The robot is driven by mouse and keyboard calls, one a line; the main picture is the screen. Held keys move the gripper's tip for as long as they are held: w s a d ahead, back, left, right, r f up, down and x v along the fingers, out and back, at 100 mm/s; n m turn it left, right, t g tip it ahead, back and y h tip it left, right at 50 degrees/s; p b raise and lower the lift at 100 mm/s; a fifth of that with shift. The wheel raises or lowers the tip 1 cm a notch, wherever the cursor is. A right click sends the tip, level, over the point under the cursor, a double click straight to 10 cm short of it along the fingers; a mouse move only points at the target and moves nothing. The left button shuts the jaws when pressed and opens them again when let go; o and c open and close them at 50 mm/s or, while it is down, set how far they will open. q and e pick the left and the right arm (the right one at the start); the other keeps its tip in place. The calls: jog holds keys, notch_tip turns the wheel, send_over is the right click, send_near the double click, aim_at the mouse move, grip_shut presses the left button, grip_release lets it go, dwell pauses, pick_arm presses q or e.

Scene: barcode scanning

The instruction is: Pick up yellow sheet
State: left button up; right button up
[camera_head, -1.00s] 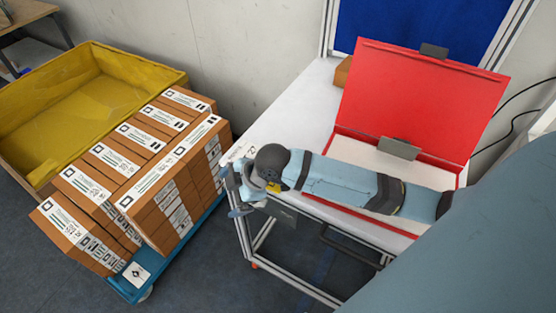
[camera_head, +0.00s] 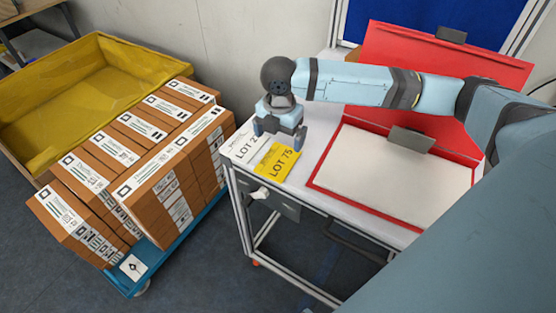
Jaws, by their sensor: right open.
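The yellow sheet (camera_head: 277,163), marked "LOT 75", lies flat on the left end of the white table, near its front edge. A white sheet (camera_head: 246,146) marked "LOT 2" and partly hidden lies to its left. My right gripper (camera_head: 277,138) points down above the far part of the yellow sheet, its blue fingers apart and nothing seen between them. I cannot tell whether the fingertips touch the sheet. My left gripper is not in view.
An open red case (camera_head: 472,163) with a white inside and a grey clip lies on the table (camera_head: 320,140) to the right. A blue cart (camera_head: 185,236) with several brown boxes (camera_head: 140,165) stands left, beside a yellow bin (camera_head: 90,80).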

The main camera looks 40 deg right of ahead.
aim_at(278, 161)
notch_tip(278, 161, down, 8)
jog(key=shift+w+a+r, duration=0.1)
jog(key=c, duration=0.6)
